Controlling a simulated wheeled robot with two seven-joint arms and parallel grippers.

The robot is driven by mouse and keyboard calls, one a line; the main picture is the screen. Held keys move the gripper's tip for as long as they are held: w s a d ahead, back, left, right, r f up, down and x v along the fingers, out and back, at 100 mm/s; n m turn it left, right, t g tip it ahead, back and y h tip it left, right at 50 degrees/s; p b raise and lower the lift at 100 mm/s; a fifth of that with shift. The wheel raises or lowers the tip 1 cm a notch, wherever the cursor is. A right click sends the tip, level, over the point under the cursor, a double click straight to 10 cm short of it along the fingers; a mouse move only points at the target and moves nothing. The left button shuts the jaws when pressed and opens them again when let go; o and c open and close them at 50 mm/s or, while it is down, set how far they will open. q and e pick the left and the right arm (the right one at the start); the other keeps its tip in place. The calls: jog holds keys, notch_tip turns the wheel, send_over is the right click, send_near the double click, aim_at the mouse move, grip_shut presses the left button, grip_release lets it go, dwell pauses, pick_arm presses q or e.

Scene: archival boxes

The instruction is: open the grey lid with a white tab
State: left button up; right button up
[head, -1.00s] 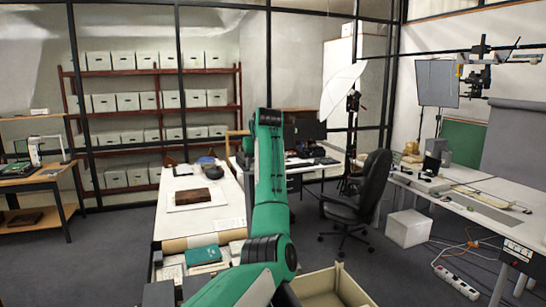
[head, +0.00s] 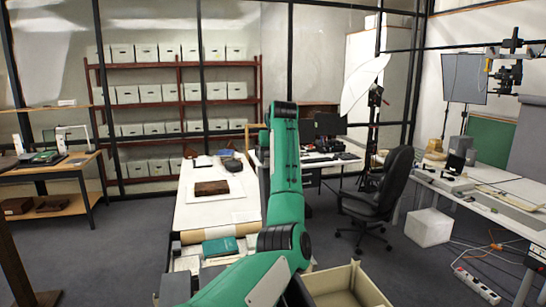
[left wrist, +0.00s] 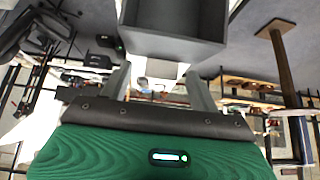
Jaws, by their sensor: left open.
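I cannot make out a grey lid with a white tab in either view. A dark grey box (head: 174,287) stands at the bottom left of the head view, partly cut off. A grey box-like thing with a dark recess (left wrist: 180,42) fills the top middle of the left wrist view; I see no white tab on it. My left gripper (left wrist: 158,85) is open in the left wrist view, its two fingers apart with nothing seen between them. A green arm of mine rises through the middle of the head view, its gripper not visible there. My right gripper is not in view.
An open beige box (head: 372,288) is at the bottom right. A black chair (head: 385,200) stands beyond. Shelves of pale boxes (head: 160,92) line the back.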

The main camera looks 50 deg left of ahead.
pick_arm(q)
jog(key=shift+d+r+b, duration=0.15)
jog(key=shift+r+b, duration=0.1)
jog(key=shift+b, duration=0.05)
jog(key=b+v, duration=0.4)
jog(key=v, duration=0.9)
jog(key=shift+b, duration=0.4)
jog(key=shift+d, duration=0.15)
